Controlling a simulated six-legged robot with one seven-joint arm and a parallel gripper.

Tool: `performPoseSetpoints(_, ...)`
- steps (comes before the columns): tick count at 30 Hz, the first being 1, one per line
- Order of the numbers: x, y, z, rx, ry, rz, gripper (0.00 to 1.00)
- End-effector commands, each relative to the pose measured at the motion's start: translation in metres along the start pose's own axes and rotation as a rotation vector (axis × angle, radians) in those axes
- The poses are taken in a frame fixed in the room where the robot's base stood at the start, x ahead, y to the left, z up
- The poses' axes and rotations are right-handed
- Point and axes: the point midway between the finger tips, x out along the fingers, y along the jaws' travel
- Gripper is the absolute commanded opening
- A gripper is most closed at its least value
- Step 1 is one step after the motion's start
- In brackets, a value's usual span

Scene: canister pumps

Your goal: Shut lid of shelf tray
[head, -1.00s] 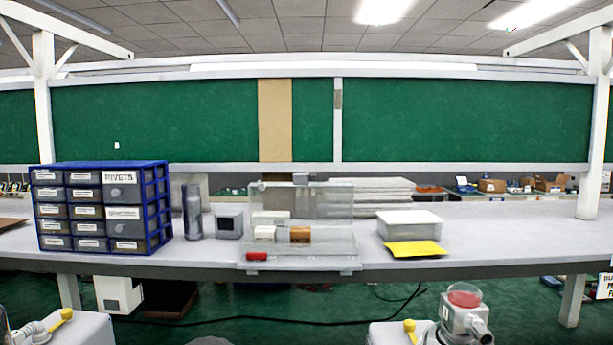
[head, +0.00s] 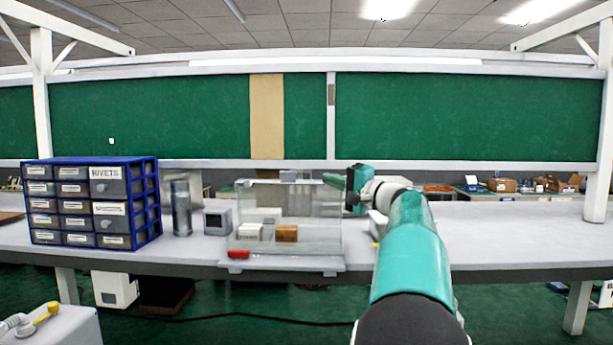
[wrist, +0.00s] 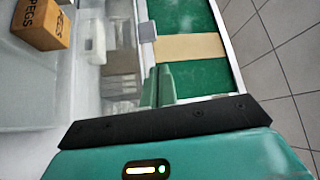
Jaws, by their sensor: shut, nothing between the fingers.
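The clear shelf tray (head: 285,264) stands at the front of the bench. Its clear lid (head: 325,205) stands up at the back, raised, with a small grey tab (head: 288,176) on its top edge. The tab also shows in the wrist view (wrist: 147,31). My gripper (head: 354,178) is at the right end of the lid, near its top edge. In the wrist view its teal fingers (wrist: 158,85) are together and empty, below the tab in the picture. I cannot tell whether they touch the lid.
Inside the tray are a brown PEGS box (head: 286,233) and a white box (head: 249,232). A red piece (head: 238,254) lies at its front left. A grey cube (head: 217,221), a cylinder (head: 181,207) and a blue drawer cabinet (head: 92,203) stand left. My arm hides most of the white container.

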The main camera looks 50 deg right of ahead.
Motion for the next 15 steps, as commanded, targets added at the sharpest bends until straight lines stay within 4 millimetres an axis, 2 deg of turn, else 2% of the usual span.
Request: performPoseSetpoints(15, 0.084, 0.002, 0.0, 0.002, -0.005, 0.001, 0.0)
